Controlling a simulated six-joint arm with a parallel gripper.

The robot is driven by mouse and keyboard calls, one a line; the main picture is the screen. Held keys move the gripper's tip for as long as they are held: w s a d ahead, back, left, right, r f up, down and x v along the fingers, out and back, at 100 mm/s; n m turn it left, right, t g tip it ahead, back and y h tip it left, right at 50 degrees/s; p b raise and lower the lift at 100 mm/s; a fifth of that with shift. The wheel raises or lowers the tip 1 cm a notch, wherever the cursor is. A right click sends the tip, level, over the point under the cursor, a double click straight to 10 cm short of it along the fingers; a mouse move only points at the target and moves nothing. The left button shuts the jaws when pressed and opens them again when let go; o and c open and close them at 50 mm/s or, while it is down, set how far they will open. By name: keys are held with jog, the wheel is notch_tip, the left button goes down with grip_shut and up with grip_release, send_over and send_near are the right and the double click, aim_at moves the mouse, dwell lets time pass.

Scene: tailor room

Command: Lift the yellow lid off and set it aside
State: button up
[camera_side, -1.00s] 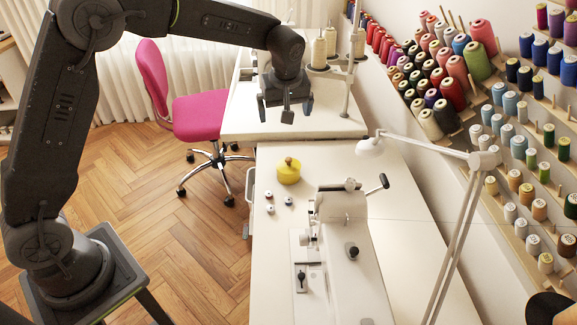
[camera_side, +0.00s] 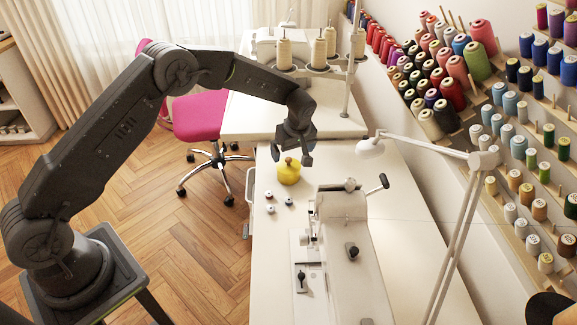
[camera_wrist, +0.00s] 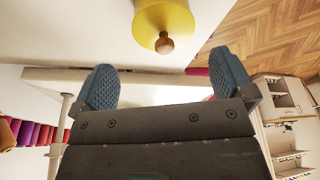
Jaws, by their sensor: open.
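A small yellow pot (camera_side: 289,174) with its yellow lid (camera_side: 289,164) stands on the white table, left of the sewing machine. The lid has a small round wooden knob, and the lid seems to sit on the pot. In the wrist view the yellow lid (camera_wrist: 165,20) is at the top edge, partly cut off, with its knob (camera_wrist: 164,44) showing. My gripper (camera_side: 292,160) is just above and behind the pot in the side view. Its fingers (camera_wrist: 166,85) are spread wide with nothing between them. The lid lies beyond the fingertips, not between them.
Several small bobbins (camera_side: 270,208) lie in front of the pot. A white sewing machine (camera_side: 342,215) stands to the right, with a desk lamp (camera_side: 371,148) behind it. Cone thread spools (camera_side: 284,53) stand at the back. The table's left edge is close to the pot.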

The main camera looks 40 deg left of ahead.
aim_at(289, 158)
jog(key=x, duration=0.5)
jog(key=shift+s+a+f, duration=0.1)
jog(key=shift+s+a, duration=0.1)
jog(key=c, duration=0.8)
